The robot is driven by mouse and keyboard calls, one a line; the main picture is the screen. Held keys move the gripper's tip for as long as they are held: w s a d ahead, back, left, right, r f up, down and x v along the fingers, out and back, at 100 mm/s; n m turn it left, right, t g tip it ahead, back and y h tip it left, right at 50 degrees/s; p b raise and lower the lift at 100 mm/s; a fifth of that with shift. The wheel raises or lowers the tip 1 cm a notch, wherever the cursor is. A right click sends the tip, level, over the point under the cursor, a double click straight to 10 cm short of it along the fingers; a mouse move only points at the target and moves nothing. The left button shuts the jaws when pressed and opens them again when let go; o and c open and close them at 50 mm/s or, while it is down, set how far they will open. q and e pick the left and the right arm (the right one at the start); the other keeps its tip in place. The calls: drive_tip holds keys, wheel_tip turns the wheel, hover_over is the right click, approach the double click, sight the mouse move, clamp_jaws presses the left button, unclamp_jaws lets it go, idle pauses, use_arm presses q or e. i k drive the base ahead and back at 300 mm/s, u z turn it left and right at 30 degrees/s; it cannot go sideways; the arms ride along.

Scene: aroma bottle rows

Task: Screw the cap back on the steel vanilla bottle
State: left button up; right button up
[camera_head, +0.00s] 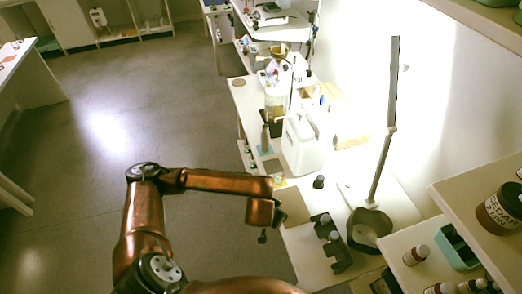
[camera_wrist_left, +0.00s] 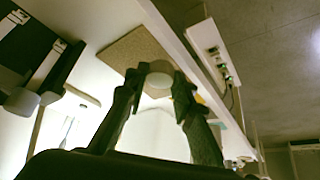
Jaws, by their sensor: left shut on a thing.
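My left gripper (camera_wrist_left: 157,92) is shut on a small round pale thing (camera_wrist_left: 158,78), which looks like the cap, in the left wrist view. In the head view the left gripper (camera_head: 262,237) is a small dark shape below the end of the copper arm, left of the table's edge; the cap cannot be made out there. A slim grey bottle (camera_head: 265,139), which may be the steel vanilla bottle, stands upright on a blue-green mat, beyond the gripper and apart from it. Its label is not readable. My right gripper is not in view.
A white canister (camera_head: 302,145) stands right of the slim bottle. A small dark jar (camera_head: 319,181), black stands (camera_head: 338,252) and a lamp (camera_head: 370,226) occupy the near table. A brown board (camera_head: 293,207) lies by the table's left edge. The floor to the left is clear.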

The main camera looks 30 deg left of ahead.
sight(265, 134)
drive_tip(key=k, duration=0.2)
drive_tip(key=u, duration=2.95)
drive_tip(key=i, duration=2.55)
drive_tip(key=z, duration=3.15)
